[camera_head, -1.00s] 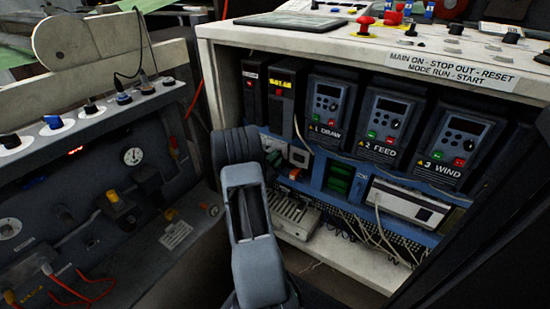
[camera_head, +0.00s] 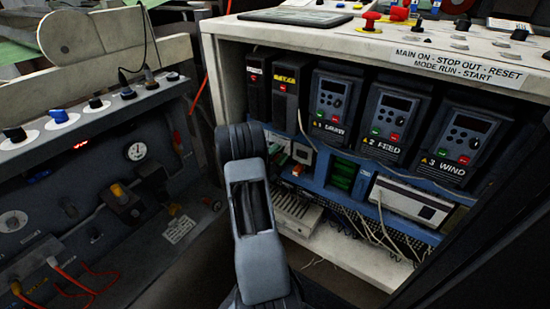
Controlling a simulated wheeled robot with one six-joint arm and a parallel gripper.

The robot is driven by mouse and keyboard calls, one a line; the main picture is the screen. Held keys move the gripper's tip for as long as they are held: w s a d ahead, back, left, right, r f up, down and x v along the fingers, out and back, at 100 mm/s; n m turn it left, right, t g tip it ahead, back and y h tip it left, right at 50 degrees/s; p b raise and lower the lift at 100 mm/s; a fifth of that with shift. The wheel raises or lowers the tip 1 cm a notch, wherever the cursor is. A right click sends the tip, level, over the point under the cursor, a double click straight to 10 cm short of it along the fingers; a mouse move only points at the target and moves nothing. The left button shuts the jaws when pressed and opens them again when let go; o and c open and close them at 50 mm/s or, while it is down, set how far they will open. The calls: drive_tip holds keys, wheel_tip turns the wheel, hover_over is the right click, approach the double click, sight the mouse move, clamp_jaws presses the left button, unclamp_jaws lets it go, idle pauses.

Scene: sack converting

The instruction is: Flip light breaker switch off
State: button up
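No part that I can clearly tell as the light breaker switch shows. An open electrical cabinet (camera_head: 222,60) stands ahead, with a blue back panel (camera_head: 318,176) inside. Small white and orange devices (camera_head: 302,153) sit on this panel, just right of my arm; they are too small to tell whether one is the breaker. My grey arm rises from the bottom middle in front of the cabinet's left part and hides some of its lower left inside. My gripper's fingers do not show, so I cannot see whether it is open or shut.
Three drives (camera_head: 397,120) labelled draw, feed and wind hang in the cabinet, with loose wires (camera_head: 365,228) below. Red and yellow buttons (camera_head: 370,21) stand on its top. A grey control panel (camera_head: 95,190) with knobs, a gauge and red cables is at left. A dark surface edges the right.

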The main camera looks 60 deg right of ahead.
drive_tip(key=p+v, duration=0.2)
drive_tip(key=v, duration=1.1)
drive_tip(key=shift+a+p, duration=0.3)
drive_tip(key=shift+a, duration=0.05)
drive_tip(key=shift+f, duration=0.15)
